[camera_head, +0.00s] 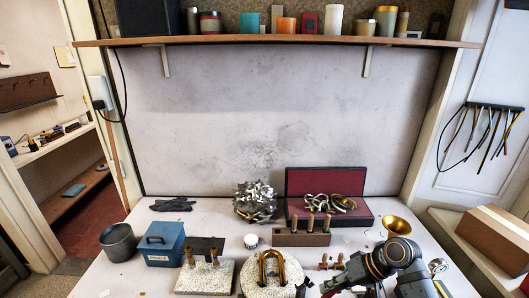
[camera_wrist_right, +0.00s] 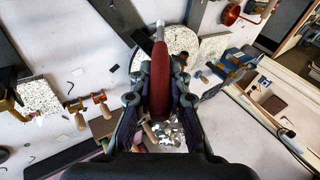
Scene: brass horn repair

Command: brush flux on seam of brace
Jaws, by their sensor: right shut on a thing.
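A brass U-shaped tube (camera_head: 272,266) stands on a round speckled pad (camera_head: 256,285) at the front middle of the bench. The pad also shows in the right wrist view (camera_wrist_right: 182,40). My right gripper (camera_head: 328,286) is low at the pad's right side. In the wrist view it (camera_wrist_right: 160,85) is shut on the dark red handle of a brush (camera_wrist_right: 160,90); the pale tip points away, over the pad. I cannot tell whether the tip touches anything. A small white jar (camera_head: 251,240) stands behind the pad. The brace seam cannot be made out. My left gripper is not in view.
A blue box marked PICKLE (camera_head: 161,240) and a grey pot (camera_head: 118,241) stand at left. A speckled block (camera_head: 204,277) holds wooden-handled tools. Behind are a wooden tool stand (camera_head: 289,239), a wire-like heap (camera_head: 256,202) and an open red-lined case (camera_head: 325,181). A brass bell (camera_head: 397,225) is right.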

